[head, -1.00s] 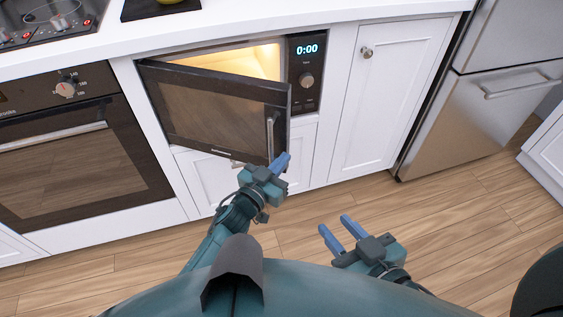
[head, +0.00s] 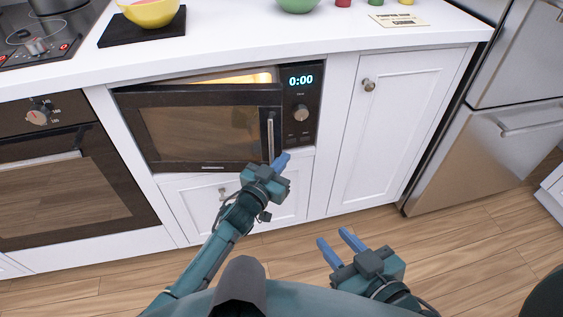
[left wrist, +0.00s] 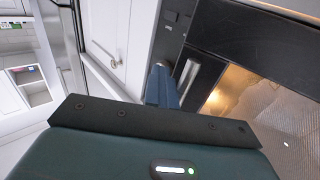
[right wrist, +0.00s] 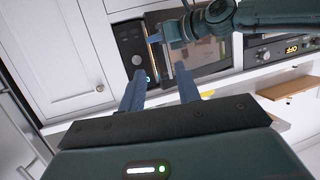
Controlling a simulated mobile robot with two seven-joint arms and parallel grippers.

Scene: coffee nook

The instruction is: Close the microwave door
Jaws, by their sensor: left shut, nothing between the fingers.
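The microwave (head: 302,104) is built in below the counter, with a lit display. Its dark door (head: 200,130) is hinged at the left and stands slightly ajar; a lit strip of the interior shows above it. The metal handle (head: 270,136) is at the door's right side. My left gripper (head: 282,160) is shut and empty, its fingertips at the lower right edge of the door, just below the handle. In the left wrist view its fingers (left wrist: 161,86) are beside the handle (left wrist: 188,75); contact is unclear. My right gripper (head: 333,245) is open and empty over the floor.
An oven (head: 50,170) is at the left and a steel fridge (head: 470,130) at the right. A white cabinet door (head: 385,140) is right of the microwave. A yellow bowl (head: 150,12) and a green bowl (head: 298,4) stand on the counter. The floor in front is clear.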

